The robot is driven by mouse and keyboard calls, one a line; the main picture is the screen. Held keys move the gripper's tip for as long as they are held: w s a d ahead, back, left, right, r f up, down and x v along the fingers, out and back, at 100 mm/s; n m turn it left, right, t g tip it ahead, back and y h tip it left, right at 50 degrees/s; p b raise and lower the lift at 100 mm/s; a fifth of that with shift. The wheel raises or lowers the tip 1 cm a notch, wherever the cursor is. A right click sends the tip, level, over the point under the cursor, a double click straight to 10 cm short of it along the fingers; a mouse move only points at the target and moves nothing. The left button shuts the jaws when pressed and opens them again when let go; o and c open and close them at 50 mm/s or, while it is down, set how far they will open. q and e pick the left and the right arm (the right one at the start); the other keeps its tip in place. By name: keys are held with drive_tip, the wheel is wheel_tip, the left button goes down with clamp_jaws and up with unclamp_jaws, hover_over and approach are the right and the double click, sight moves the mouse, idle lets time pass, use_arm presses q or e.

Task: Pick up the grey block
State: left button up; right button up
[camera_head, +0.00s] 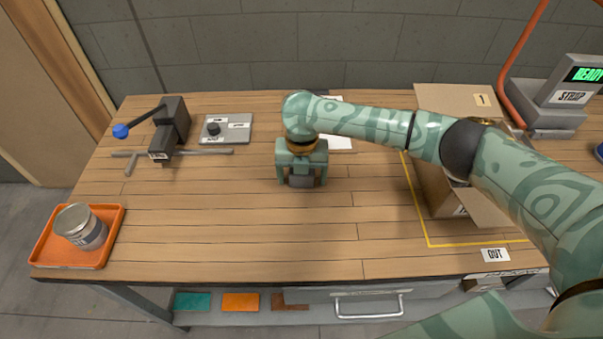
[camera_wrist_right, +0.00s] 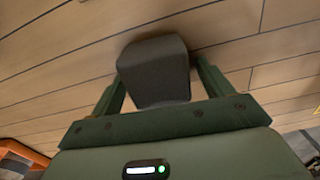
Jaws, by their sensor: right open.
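The grey block (camera_head: 301,182) is a small dark block in the middle of the wooden table, partly covered by my right gripper (camera_head: 301,178). In the right wrist view the grey block (camera_wrist_right: 154,72) shows between the two green fingers of my right gripper (camera_wrist_right: 158,78). The fingers are open, one on each side of it. I cannot tell whether either finger touches it, or whether it is clear of the table. My left gripper is not in view.
A metal can (camera_head: 82,228) stands in an orange tray (camera_head: 112,216) at the left. A dark clamp with a blue-knobbed lever (camera_head: 172,125) and a grey control plate (camera_head: 236,128) are at the back left. An open cardboard box (camera_head: 433,190) is at the right. The table's front middle is clear.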

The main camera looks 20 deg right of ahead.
drive_tip(key=shift+r, duration=0.1)
drive_tip(key=c, duration=1.1)
drive_tip(key=shift+o, duration=0.2)
drive_tip(key=shift+r, duration=0.1)
